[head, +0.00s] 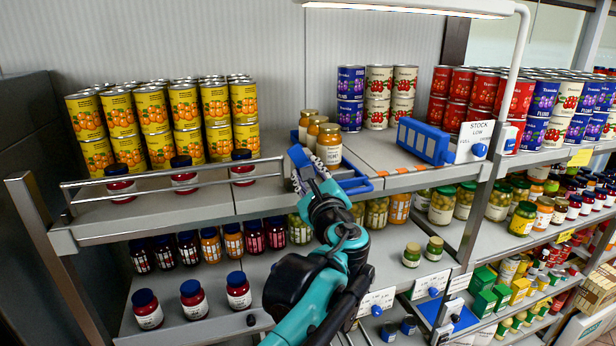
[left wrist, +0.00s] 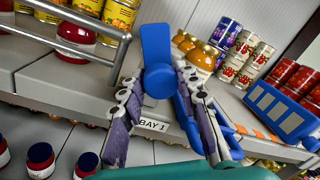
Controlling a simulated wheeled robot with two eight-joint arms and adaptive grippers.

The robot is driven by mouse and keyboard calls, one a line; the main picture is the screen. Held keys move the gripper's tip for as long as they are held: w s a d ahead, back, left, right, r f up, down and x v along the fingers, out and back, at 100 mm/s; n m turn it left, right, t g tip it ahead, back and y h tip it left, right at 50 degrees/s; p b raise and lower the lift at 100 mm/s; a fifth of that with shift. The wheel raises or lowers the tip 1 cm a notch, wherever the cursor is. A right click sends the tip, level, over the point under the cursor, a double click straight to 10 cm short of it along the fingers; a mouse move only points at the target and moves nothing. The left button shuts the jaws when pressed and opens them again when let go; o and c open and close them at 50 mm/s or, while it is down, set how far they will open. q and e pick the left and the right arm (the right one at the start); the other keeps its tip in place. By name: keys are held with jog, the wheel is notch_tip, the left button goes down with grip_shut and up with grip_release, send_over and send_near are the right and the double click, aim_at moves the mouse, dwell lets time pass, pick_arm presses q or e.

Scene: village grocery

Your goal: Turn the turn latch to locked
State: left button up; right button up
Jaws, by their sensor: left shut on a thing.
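The blue turn latch (left wrist: 156,45) is in the middle of the left wrist view, with a flat paddle pointing up from a round hub. It also shows in the head view (head: 298,156) at the shelf's front edge, partly behind my gripper. My left gripper (left wrist: 161,84) is shut on the latch, one grey-and-purple finger on each side of the hub. In the head view the left gripper (head: 311,177) reaches up to the upper shelf edge. A "BAY 1" label (left wrist: 153,125) shows between the fingers. My right gripper is not in view.
Honey-coloured jars (head: 329,143) stand just behind the latch, and a blue frame (head: 359,184) lies close to its right. A metal rail (head: 150,178) runs to the left before yellow cans (head: 185,107). A blue holder (head: 424,141) and a stock sign (head: 474,141) stand farther right.

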pick_arm(q)
jog(key=n+b, duration=0.1)
jog(key=n, duration=0.5)
jog(key=shift+n+y, duration=0.4)
jog(key=n+y+b, duration=0.1)
jog(key=n, duration=0.5)
jog(key=shift+n, duration=0.3)
jog(key=shift+r, duration=0.1)
jog(key=o, duration=1.1)
jog(key=shift+o, duration=0.2)
jog(key=shift+d, duration=0.1)
jog(key=v, duration=1.2)
